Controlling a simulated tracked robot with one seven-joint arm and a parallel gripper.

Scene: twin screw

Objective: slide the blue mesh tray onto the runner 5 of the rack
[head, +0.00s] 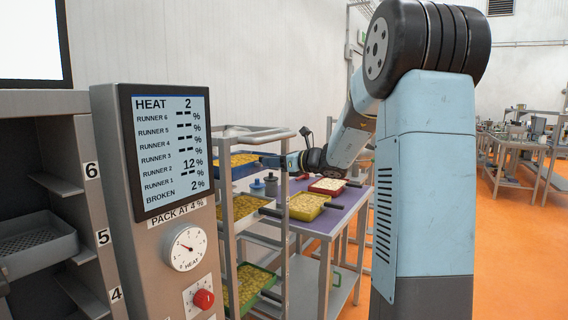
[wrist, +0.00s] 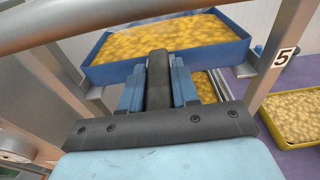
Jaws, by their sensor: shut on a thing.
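The blue mesh tray (wrist: 215,58), full of yellow pieces, is at the upper part of the open metal rack (head: 228,230); it also shows in the head view (head: 240,172). My gripper (wrist: 158,75) is shut on the dark handle of the tray, one blue finger on each side. In the head view my gripper (head: 285,160) reaches in from the right. A runner bracket (wrist: 264,62) shows at the tray's right edge. Whether the tray rests fully on it, I cannot tell.
Below in the rack are a yellow tray (head: 240,207) and a green tray (head: 250,285). A purple table (head: 340,211) beside it bears a yellow tray (head: 308,206) and a red tray (head: 327,187). A control panel (head: 165,150) stands in front, left of the rack.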

